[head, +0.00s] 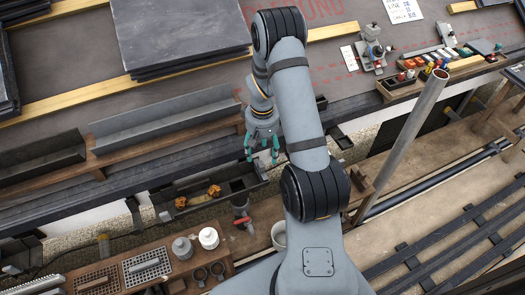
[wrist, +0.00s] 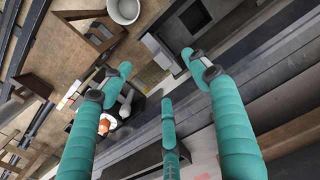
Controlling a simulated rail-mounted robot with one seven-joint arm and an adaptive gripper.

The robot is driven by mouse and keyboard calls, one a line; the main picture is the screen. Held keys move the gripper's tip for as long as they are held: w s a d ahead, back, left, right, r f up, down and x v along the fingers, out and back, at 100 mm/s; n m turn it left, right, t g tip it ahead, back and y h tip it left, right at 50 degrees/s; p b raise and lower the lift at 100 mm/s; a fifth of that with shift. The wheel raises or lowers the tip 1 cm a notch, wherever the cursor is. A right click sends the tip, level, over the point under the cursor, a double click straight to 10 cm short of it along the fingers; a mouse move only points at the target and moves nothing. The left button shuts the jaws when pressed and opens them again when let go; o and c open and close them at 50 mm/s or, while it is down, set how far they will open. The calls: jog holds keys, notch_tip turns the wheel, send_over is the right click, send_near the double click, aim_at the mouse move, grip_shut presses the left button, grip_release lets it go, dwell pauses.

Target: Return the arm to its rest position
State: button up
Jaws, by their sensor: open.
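My gripper (head: 263,152) hangs at the end of my grey arm near the middle of the head view, over the gutter edge of the roof. Its teal fingers are spread apart and hold nothing. In the wrist view the fingers (wrist: 157,72) also stand wide apart, with a clear gap between them. My arm bends from the bottom of the head view up to the top and back down to the gripper. The rest position is not marked in either view.
A dark tray (head: 165,203) with orange-brown pieces lies just below left of my gripper. A grey pole (head: 405,140) rises at right. Stacked slates (head: 170,35) lie at upper left. A tool tray (head: 430,75) sits upper right. A white bucket (wrist: 123,10) shows in the wrist view.

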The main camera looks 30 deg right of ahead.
aim_at(262, 164)
jog(key=shift+f, duration=0.15)
notch_tip(262, 164, down, 8)
jog(key=b, duration=0.7)
jog(key=shift+f, duration=0.25)
jog(key=shift+r, duration=0.1)
notch_tip(262, 164, up, 11)
jog(key=p, duration=0.9)
jog(key=shift+w, duration=0.1)
jog(key=s+a+r+b, duration=0.1)
jog(key=s+a+r, duration=0.2)
jog(key=a+r, duration=0.2)
jog(key=s+a+r+b, duration=0.2)
jog(key=s+a+r, duration=0.1)
jog(key=a+r, duration=0.2)
jog(key=s+a+r+n+b, duration=0.1)
jog(key=s+a+r+b, duration=0.1)
jog(key=a+r, duration=0.3)
jog(key=shift+s+a+r, duration=0.4)
jog(key=shift+s+r, duration=0.4)
jog(key=shift+r, duration=1.15)
